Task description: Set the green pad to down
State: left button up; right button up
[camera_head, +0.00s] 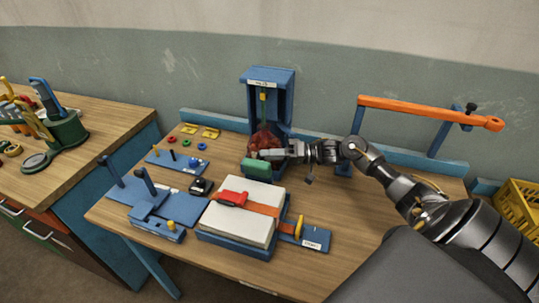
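The green pad (256,168) is a small block at the foot of the blue upright stand (278,78), near the back middle of the table. A dark red bundle, perhaps a sack (262,138), sits in the stand just behind the pad. My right gripper (268,155) reaches in from the right, with its tip just above the pad and in front of the red bundle. Whether it touches either one, and whether its fingers are open or shut, is too small to tell. My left gripper is out of view.
A white block with an orange strap (235,222) and a red clamp (231,198) lies in front of the pad. A blue lever fixture (150,205) stands at left. An orange bar (425,110) spans the back right. The table's right front is bare.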

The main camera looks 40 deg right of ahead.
aim_at(265, 162)
grip_shut()
jog(key=n+p, duration=0.1)
jog(key=s+a+r+n+h+p, duration=0.1)
jog(key=p, duration=0.1)
jog(key=a+n+p, duration=0.1)
jog(key=n+p, duration=0.1)
jog(key=shift+s+r+g+h, duration=0.15)
jog(key=shift+r+g+h, duration=0.15)
jog(key=shift+g, duration=0.1)
jog(key=shift+s+a+f+n+h+p, duration=0.1)
jog(key=shift+s+a+n+h+p, duration=0.15)
jog(key=shift+n+p, duration=0.25)
jog(key=shift+s+a+n+h+p, duration=0.1)
jog(key=shift+a+n+h+p, duration=0.15)
jog(key=shift+n+p, duration=0.25)
jog(key=o, duration=0.7)
grip_release()
jog(key=shift+c, duration=0.2)
jog(key=shift+d, duration=0.1)
